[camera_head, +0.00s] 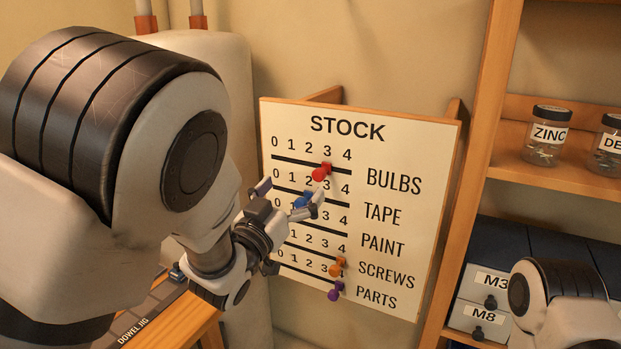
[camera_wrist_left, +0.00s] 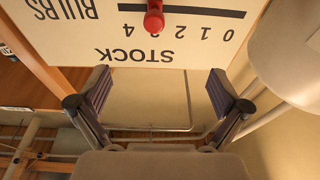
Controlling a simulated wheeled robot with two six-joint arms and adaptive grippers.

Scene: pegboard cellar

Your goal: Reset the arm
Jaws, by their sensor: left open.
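The white STOCK board (camera_head: 400,150) leans in a wooden frame, with rows BULBS, TAPE, PAINT, SCREWS and PARTS and scales from 0 to 4. A red knob (camera_head: 320,173) is near 3 on the BULBS slot. A blue knob (camera_head: 301,201) is on the TAPE slot, partly behind my finger. An orange knob (camera_head: 337,268) and a purple knob (camera_head: 335,293) sit low on the board. My left gripper (camera_head: 290,192) is open in front of the board. In the left wrist view the board is upside down, the red knob (camera_wrist_left: 153,20) lies beyond the open, empty fingers (camera_wrist_left: 158,90). My right gripper is out of view.
A wooden shelf (camera_head: 560,178) at right holds a ZINC jar (camera_head: 546,140) and a second jar (camera_head: 609,145). Below are labelled drawers (camera_head: 482,291). A bench edge (camera_head: 175,325) is at lower left. My right arm shows at lower right.

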